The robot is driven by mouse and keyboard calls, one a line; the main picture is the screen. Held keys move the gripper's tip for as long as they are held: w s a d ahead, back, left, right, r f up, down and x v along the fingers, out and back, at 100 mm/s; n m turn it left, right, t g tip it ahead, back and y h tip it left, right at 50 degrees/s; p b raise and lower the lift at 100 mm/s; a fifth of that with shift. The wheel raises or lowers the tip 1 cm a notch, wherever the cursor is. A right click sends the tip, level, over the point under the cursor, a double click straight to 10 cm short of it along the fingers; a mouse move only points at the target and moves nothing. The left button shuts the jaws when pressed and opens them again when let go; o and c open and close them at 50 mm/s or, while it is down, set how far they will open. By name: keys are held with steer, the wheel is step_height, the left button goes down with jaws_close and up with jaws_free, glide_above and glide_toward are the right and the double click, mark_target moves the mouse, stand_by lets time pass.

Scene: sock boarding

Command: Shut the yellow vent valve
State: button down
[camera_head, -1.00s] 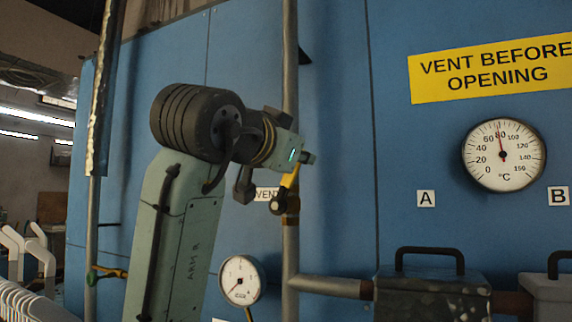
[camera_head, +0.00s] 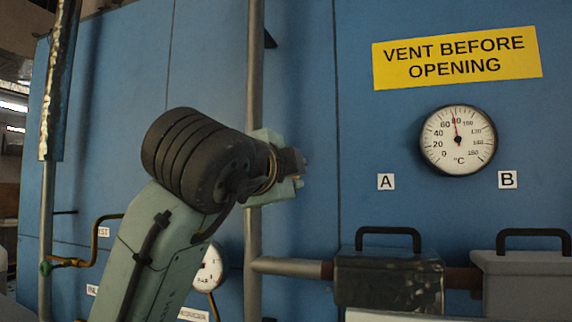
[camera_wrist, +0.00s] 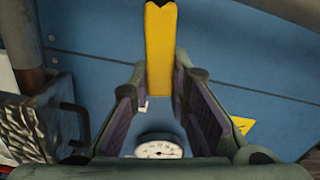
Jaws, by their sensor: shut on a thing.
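The yellow valve handle (camera_wrist: 160,50) shows in the wrist view as a flat bar running down from the top edge. Its lower end lies between my fingers. My gripper (camera_wrist: 160,75) is shut on this handle, with one dark finger on each side. In the head view my gripper (camera_head: 292,168) is just right of the vertical grey pipe (camera_head: 254,80). The handle and valve body are hidden there behind my gripper and wrist.
A dark box with a black handle (camera_head: 390,280) and a grey box (camera_head: 525,285) stand at lower right. A thermometer (camera_head: 458,140) hangs under the yellow sign (camera_head: 457,57). A pressure gauge (camera_head: 209,267) is partly behind my arm. A horizontal pipe (camera_head: 290,266) runs below my gripper.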

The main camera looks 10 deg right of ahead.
steer(key=shift+d+f+m, duration=0.1)
steer(key=shift+f+m, duration=1)
steer(key=shift+m, duration=0.2)
steer(key=shift+f, duration=0.1)
steer(key=c, duration=1.5)
jaws_free()
steer(key=v, duration=1.2)
steer(key=shift+s, duration=0.1)
